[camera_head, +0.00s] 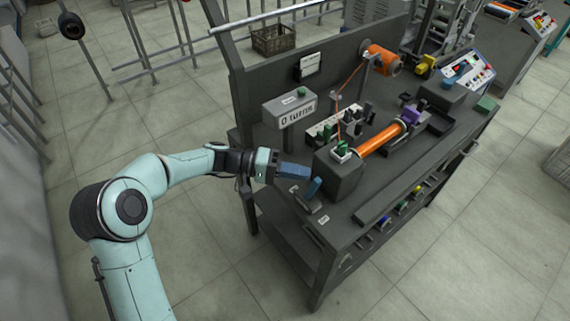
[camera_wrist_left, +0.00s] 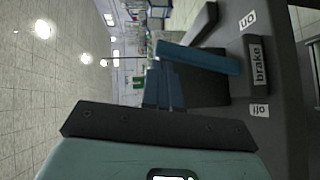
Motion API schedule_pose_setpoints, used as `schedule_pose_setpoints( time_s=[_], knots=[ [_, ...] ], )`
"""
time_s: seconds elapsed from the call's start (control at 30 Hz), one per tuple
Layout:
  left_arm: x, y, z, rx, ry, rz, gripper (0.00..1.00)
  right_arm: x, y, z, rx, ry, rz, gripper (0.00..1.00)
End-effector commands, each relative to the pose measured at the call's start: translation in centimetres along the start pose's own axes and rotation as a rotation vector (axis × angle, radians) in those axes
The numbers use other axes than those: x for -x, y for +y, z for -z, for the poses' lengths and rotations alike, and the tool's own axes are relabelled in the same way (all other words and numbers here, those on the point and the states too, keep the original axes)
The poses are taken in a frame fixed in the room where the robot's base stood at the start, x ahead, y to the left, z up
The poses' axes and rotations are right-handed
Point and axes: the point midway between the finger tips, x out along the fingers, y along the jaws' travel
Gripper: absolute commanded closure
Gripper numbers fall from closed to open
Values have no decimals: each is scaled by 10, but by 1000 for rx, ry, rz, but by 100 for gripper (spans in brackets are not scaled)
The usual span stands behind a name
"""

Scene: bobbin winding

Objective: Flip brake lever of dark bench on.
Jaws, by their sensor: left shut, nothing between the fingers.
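The dark bench (camera_head: 375,195) has a blue brake lever (camera_head: 315,187) at its near left corner, beside a dark grey block. In the left wrist view the lever (camera_wrist_left: 205,58) sticks out from the bench beside a "brake" label (camera_wrist_left: 257,62). The "on" label (camera_wrist_left: 248,19) is above it and the "off" label (camera_wrist_left: 260,110) below it; I cannot tell which position it is set to. My left gripper (camera_head: 306,173) is shut and empty, its blue fingers just left of the lever. In the wrist view its fingers (camera_wrist_left: 163,86) are below the lever; contact is unclear.
A "0 turns" counter box (camera_head: 289,108) stands behind my left gripper. An orange winding roller (camera_head: 380,138) lies across the bench, with an orange spool (camera_head: 380,59) at the back. The floor left of the bench is clear. The right gripper is not seen.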

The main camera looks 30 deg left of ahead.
Motion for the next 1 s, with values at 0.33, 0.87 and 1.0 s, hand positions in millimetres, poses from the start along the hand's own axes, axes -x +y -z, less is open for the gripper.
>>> schedule_pose_setpoints(
  time_s=[0.33,0.87,1.0],
  knots=[
    [-13,4,-13,-119,-1,120,100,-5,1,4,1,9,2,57],
    [-16,5,-17,-145,-5,146,100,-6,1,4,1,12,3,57],
    [-16,5,-17,-145,-6,145,100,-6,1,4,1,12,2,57]
  ],
)
